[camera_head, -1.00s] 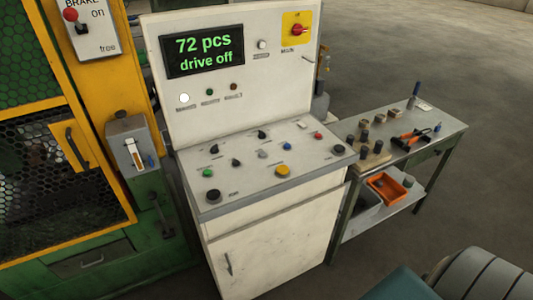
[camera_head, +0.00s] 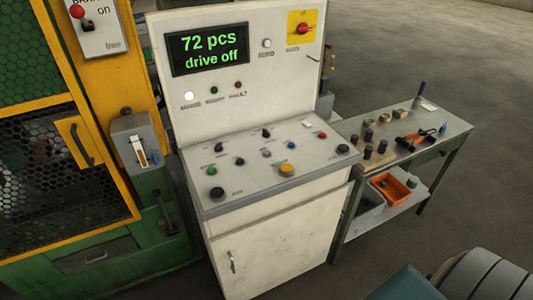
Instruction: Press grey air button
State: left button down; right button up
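The white control console (camera_head: 270,250) stands in the middle of the head view, with a sloped top panel. A small grey button (camera_head: 266,153) sits near the middle of that panel, between a black selector knob and a blue button (camera_head: 291,145). Its label is too small to read. A yellow button (camera_head: 286,170) is in front of it, and a green button (camera_head: 211,171) is to the left. Nothing touches the grey button.
The console's display (camera_head: 208,49) reads "72 pcs drive off". A yellow and green machine with mesh guards (camera_head: 75,150) stands close on the left. A metal side table (camera_head: 440,140) with tools and an orange bin (camera_head: 390,187) is on the right. The space above the panel is clear.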

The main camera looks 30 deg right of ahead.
grip_shut()
jog(key=shift+d, duration=0.1)
dwell(1.1)
